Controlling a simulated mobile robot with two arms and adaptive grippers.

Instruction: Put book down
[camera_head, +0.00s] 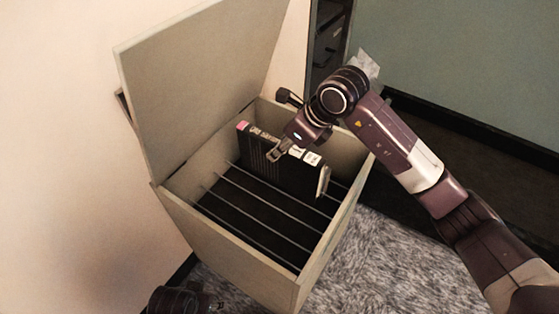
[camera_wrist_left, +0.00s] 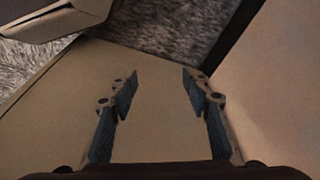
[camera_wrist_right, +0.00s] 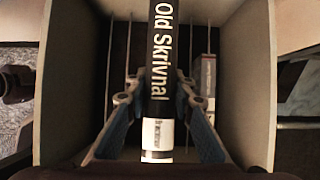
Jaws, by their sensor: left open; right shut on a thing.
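A black book (camera_head: 254,154) stands upright inside the open box (camera_head: 230,237), near its back side. Its spine faces up with white lettering and also shows in the right wrist view (camera_wrist_right: 160,55). My right gripper (camera_head: 280,152) reaches down into the box and is shut on the book from above, with a finger on each side of the spine. The book's lower edge is hard to see, so I cannot tell whether it touches the floor of the box. My left gripper (camera_wrist_left: 160,80) is open and empty, with a pale panel beyond its fingers.
Thin parallel divider rods (camera_head: 262,222) cross the box's dark inside, with free gaps in front of the book. The raised lid (camera_head: 195,85) stands at the back left. A pale object (camera_wrist_right: 207,75) stands beside the book. A grey shaggy rug (camera_head: 375,265) lies right of the box.

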